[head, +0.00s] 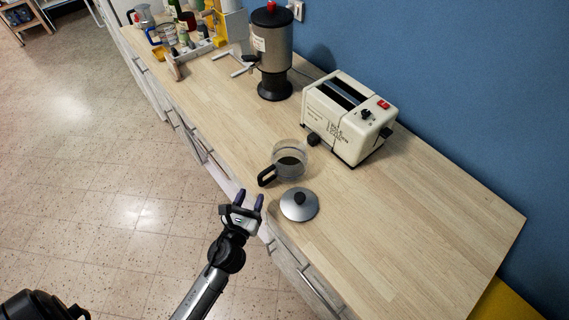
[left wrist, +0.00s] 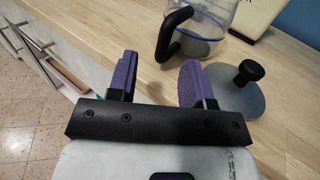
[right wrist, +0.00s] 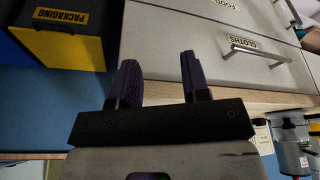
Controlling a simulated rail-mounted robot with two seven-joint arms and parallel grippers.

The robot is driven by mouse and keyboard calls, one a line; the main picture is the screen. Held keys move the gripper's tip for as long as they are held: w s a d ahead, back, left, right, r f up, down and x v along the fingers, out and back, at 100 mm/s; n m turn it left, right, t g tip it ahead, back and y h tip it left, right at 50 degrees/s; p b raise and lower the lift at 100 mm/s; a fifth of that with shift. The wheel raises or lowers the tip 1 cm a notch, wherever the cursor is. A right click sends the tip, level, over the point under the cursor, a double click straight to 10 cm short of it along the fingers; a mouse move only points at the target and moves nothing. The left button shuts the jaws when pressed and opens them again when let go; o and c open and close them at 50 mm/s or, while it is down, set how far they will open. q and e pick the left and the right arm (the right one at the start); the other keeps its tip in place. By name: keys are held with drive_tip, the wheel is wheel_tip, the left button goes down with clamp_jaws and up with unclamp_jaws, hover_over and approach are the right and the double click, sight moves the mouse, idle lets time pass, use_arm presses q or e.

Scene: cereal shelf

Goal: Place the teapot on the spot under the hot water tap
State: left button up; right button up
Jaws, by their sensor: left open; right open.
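The teapot, a clear glass pot (head: 291,160) with a black handle, stands upright and lidless on the counter; it also shows in the left wrist view (left wrist: 208,18). Its silver lid (head: 299,205) with a black knob lies apart, nearer the counter's front edge. The hot water dispenser (head: 277,48), grey with a black base and top, stands farther back; its tap (head: 250,59) points left. My left gripper (head: 250,198) is open and empty at the front edge, short of the handle. My right gripper (right wrist: 159,62) is open and empty, seen only in its wrist view.
A cream toaster (head: 349,118) stands right of the teapot. A grey rack (head: 190,52) with bottles and jars is at the back left. The counter's right part is clear. The right wrist view shows labelled drawers (right wrist: 205,45) and a yellow-and-black bin (right wrist: 62,45).

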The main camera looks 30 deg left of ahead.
sight(260, 183)
use_arm(q)
drive_tip(key=shift+d+x, duration=0.15)
drive_tip(key=shift+x, duration=1.2)
drive_tip(key=shift+d+x, duration=0.2)
drive_tip(key=shift+x, duration=1.15)
drive_tip(key=shift+w+a+f, duration=0.25)
drive_tip(key=shift+w, duration=0.4)
clamp_jaws()
drive_tip(key=shift+r, duration=0.1)
